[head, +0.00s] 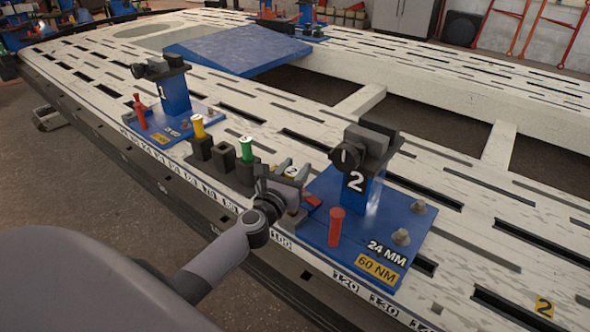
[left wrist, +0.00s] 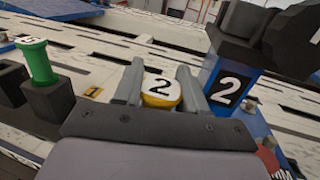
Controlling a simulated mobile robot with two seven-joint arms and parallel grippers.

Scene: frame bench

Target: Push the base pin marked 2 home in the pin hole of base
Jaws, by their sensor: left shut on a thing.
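The base pin marked 2 (head: 291,171) has a white top with a black 2. In the left wrist view the pin (left wrist: 161,88) shows a yellow rim and sits between the two grey fingers. My left gripper (head: 285,178) is shut on it, at the left edge of the blue base marked 2 (head: 375,215). The base's post with its white 2 also shows right of the fingers in the left wrist view (left wrist: 232,85). The pin's lower end and the pin hole are hidden, so I cannot tell whether the pin is in a hole. My right gripper is not in view.
Dark holder blocks stand left of my gripper, with a green pin (head: 246,149) and a yellow pin (head: 198,127). A red pin (head: 336,227) stands on the base's front part. Another blue base (head: 176,118) stands farther left. The bench (head: 480,240) has long slots.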

